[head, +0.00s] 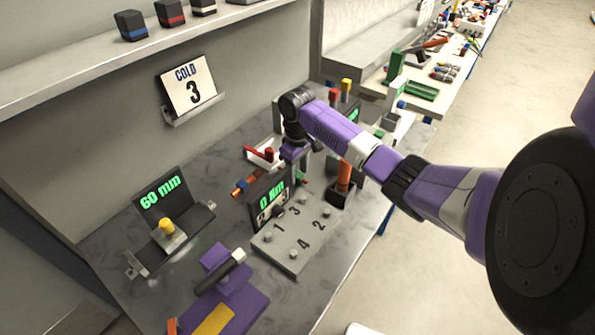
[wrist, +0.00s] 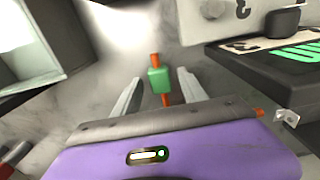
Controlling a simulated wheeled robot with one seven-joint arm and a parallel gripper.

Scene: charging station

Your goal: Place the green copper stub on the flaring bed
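The green copper stub (wrist: 159,80) is a green block or band with copper ends sticking out. In the wrist view it lies between the two fingers of my gripper (wrist: 160,78), with a gap visible on each side. The gripper is open and points down at the bench. In the head view my gripper (head: 298,166) is low over the bench behind the 0 mm display and largely hides the stub. No label marks the flaring bed; I cannot tell whether it is the grey plate numbered 1 to 4 (head: 275,242) or another fixture.
The display reading 0 mm (head: 271,200) stands close to my gripper. A blue-banded copper piece (head: 240,187) lies to its left. A white tray with a red-handled item (head: 262,154) is behind. A 60 mm display (head: 162,197) and a purple tool (head: 228,285) occupy the near bench.

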